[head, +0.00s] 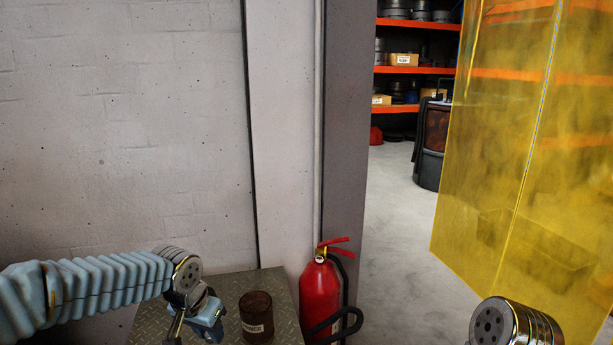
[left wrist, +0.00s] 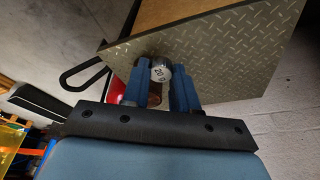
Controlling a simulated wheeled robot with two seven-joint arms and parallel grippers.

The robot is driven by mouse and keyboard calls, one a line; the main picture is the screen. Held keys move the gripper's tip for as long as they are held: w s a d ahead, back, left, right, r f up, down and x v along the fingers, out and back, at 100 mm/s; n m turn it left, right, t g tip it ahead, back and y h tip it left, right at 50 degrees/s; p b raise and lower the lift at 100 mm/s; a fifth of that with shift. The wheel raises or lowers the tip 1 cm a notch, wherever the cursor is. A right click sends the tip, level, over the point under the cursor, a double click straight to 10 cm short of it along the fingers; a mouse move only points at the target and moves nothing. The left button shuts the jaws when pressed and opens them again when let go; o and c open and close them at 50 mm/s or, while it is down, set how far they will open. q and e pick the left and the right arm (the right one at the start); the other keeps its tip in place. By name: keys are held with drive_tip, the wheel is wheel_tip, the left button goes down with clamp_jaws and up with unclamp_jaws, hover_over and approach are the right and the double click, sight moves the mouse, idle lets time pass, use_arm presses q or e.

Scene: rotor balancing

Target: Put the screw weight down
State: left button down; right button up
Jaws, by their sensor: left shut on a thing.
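The screw weight (left wrist: 160,70) is a small silvery cylinder with dark markings on its end face, seen in the left wrist view. It sits between the two blue fingers of my left gripper (left wrist: 161,84), which is shut on it. Behind it is the diamond-plate steel top (left wrist: 225,65); I cannot tell how far above the plate the weight is. In the head view my left gripper (head: 208,322) is over the plate top (head: 234,283), left of a brown jar (head: 257,314). The weight cannot be made out there. My right gripper is below the picture; only its wrist shows.
The brown labelled jar stands on the plate close to my left gripper. A red fire extinguisher (head: 320,290) with a black hose stands right of the plate top. A yellow translucent curtain (head: 520,150) hangs at right. Shelves (head: 415,70) stand far back. A block wall is behind.

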use_arm(q)
drive_tip(key=shift+s+f, duration=0.3)
drive_tip(key=shift+s, duration=0.25)
drive_tip(key=s+f+n+b, duration=0.1)
drive_tip(key=s+f, duration=0.2)
drive_tip(key=f, duration=0.7)
drive_tip(key=s+f+n+y+b, duration=0.1)
drive_tip(key=s+f+n+b, duration=0.1)
drive_tip(key=f, duration=0.7)
drive_tip(key=shift+s+f+b, duration=0.3)
drive_tip(key=shift+s+f, duration=0.1)
use_arm(e)
drive_tip(key=f, duration=0.3)
drive_tip(key=shift+s+d+f, duration=0.1)
drive_tip(key=shift+s+f, duration=0.2)
drive_tip(key=shift+s, duration=0.05)
use_arm(q)
drive_tip(key=shift+d, duration=0.1)
